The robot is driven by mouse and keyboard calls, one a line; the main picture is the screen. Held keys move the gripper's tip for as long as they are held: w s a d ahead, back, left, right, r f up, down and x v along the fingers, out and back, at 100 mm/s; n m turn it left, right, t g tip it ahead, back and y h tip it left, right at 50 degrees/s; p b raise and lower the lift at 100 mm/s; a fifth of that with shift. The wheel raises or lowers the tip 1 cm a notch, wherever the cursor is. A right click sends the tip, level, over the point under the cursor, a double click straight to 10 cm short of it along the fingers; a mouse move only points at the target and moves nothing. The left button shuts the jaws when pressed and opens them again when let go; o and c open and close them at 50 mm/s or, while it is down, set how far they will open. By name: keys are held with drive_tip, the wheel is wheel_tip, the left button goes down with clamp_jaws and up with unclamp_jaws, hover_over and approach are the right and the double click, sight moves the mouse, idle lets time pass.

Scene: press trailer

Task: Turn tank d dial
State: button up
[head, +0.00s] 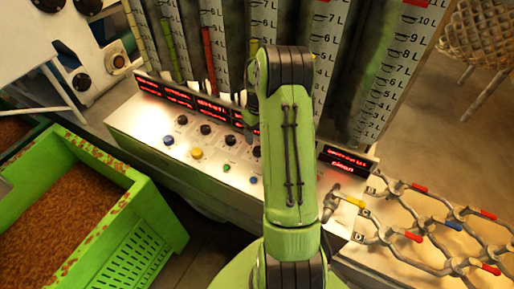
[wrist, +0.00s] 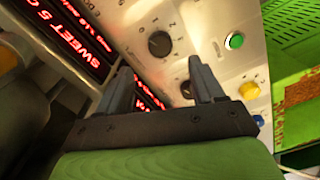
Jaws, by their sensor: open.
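The control panel (head: 150,128) has a row of black dials below red-lit displays in the head view. One dial (head: 205,129) and another (head: 230,140) show left of my arm; a further dial (head: 256,151) is partly covered by it. Which one is tank d's I cannot tell, as the labels are too small. In the wrist view my gripper (wrist: 160,68) is open and empty over the panel. A black dial (wrist: 160,44) lies ahead between the fingertips, and a second dial (wrist: 187,89) shows close beside the right finger. Contact with either is not visible.
Clear graduated tanks (head: 325,60) stand behind the panel. A green crate (head: 150,215) stands at left, and pipes with red-handled valves (head: 440,225) are at right.

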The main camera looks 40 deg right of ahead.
sight(258, 150)
wheel_tip(258, 150, down, 8)
drive_tip(key=c, duration=1.1)
drive_tip(key=shift+o, duration=0.2)
